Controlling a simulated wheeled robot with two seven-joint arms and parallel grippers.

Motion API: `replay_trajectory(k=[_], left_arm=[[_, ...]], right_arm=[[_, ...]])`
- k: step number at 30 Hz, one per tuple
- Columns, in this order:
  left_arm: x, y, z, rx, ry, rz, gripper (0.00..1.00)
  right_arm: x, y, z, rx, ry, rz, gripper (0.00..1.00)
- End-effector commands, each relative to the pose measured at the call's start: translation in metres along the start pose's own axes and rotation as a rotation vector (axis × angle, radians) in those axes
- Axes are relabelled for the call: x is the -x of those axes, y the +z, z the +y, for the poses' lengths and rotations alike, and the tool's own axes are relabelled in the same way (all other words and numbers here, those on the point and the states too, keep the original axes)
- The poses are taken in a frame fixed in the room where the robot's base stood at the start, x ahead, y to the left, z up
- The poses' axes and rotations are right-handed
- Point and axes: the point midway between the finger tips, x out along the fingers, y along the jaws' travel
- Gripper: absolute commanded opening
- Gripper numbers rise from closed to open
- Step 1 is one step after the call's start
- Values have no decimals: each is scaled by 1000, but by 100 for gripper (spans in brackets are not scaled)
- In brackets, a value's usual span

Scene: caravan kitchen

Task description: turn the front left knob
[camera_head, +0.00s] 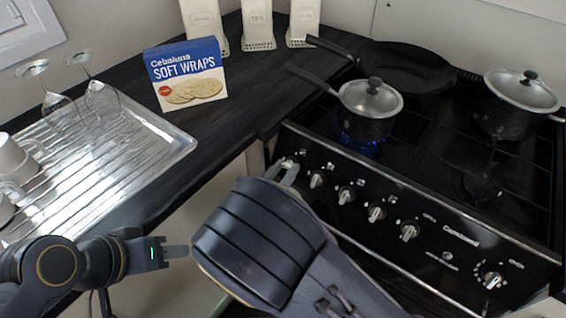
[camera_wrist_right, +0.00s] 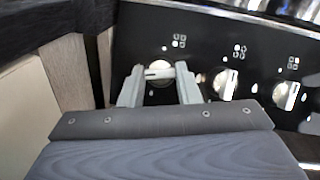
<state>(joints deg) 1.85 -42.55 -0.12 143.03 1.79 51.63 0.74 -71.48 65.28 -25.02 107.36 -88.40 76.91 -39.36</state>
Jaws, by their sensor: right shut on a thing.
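A row of knobs runs along the black front panel of the stove (camera_head: 445,215). My right gripper (camera_head: 281,172) is at the leftmost knob (camera_head: 287,163). In the right wrist view, this knob (camera_wrist_right: 158,72) sits between the two fingers of my right gripper (camera_wrist_right: 160,88), which are shut on it. Its pale grip bar lies roughly level there, while the neighbouring knobs' bars stand tilted upright. A blue flame (camera_head: 362,144) burns under the small lidded pot (camera_head: 368,108) at the front left burner. My left gripper (camera_head: 176,252) is at lower left, touching nothing; its finger gap cannot be made out.
A black pan (camera_head: 405,68) and a larger lidded pot (camera_head: 520,95) stand at the back and right of the stove. A Soft Wraps box (camera_head: 187,75) stands on the dark counter. A metal drainer (camera_head: 175,143) with glasses and cups is at left.

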Motion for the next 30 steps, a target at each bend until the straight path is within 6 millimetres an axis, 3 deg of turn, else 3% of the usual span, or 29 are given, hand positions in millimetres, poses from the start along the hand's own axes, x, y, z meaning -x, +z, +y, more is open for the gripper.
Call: replay_trajectory(k=[1, 9, 30], left_arm=[[12, -6, 6, 0, 0, 0, 36], [42, -21, 19, 0, 0, 0, 36], [102, -52, 47, 0, 0, 0, 36]], right_arm=[[0, 6, -3, 45, 18, 3, 7], [0, 6, -5, 277, 128, 3, 7], [-1, 6, -8, 824, 386, 3, 7]])
